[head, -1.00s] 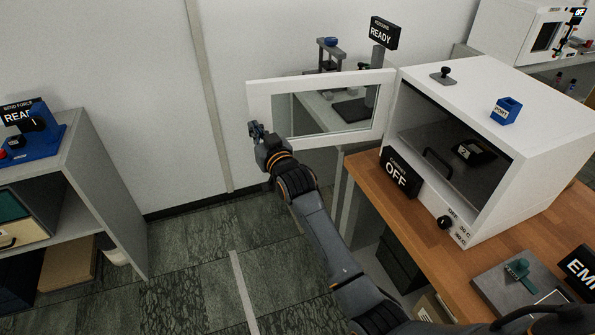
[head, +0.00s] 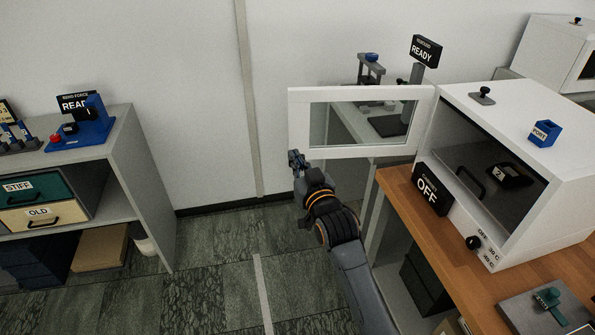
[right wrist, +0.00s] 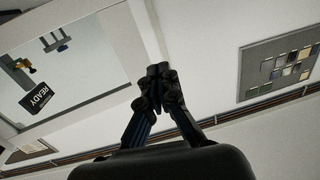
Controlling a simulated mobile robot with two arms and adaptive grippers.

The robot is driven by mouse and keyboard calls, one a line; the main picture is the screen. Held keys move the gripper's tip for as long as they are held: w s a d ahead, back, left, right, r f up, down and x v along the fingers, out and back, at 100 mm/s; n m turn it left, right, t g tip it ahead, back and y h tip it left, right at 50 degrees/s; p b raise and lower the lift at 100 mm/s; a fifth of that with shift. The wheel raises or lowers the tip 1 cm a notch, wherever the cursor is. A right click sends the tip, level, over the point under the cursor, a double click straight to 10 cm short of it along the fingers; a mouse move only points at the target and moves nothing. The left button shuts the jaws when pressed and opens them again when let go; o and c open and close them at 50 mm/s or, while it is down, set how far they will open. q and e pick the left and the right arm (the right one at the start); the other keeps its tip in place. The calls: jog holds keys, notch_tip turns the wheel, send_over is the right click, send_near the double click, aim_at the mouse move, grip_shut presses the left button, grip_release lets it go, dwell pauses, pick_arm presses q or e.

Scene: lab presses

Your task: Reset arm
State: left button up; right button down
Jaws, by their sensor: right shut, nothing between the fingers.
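My right gripper (head: 297,160) is shut and empty in the head view. It is at the lower left corner of the open oven door (head: 300,122), a white frame with a dark window. I cannot tell whether it touches the door. In the right wrist view, the shut fingers (right wrist: 158,75) show in front of the white door frame (right wrist: 120,97). The white oven (head: 560,190) stands open on the wooden bench, with a black object marked 2 (head: 510,175) inside. My left gripper is not in view.
A teal-handled device (head: 549,299) is at the bench's lower right. A shelf (head: 145,195) with STIFF and OLD drawers is at left. Carpeted floor between shelf and bench is clear.

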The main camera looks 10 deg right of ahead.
jog(key=s+d+f+g, duration=0.1)
jog(key=s+f+g, duration=0.2)
jog(key=s+f, duration=0.8)
jog(key=s+f+g+h, duration=0.1)
jog(key=s+f+g, duration=0.15)
jog(key=f, duration=1.55)
jog(key=s+d+f+g, duration=0.1)
jog(key=s+f+g, duration=0.4)
jog(key=f, duration=1)
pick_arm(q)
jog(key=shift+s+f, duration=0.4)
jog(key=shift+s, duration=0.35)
pick_arm(e)
jog(key=s+d+f+g, duration=0.2)
jog(key=s+f, duration=0.4)
jog(key=s, duration=0.7)
jog(key=s+d+f+g+h, duration=0.1)
jog(key=s+d+f, duration=0.3)
jog(key=s, duration=0.9)
jog(key=s+d+f+g, duration=0.3)
jog(key=s+f, duration=0.6)
jog(key=s, duration=0.4)
jog(key=shift+s+f+n+h, duration=0.2)
jog(key=shift+s+n+h, duration=0.1)
jog(key=shift+h, duration=0.1)
jog(key=shift+d, duration=0.1)
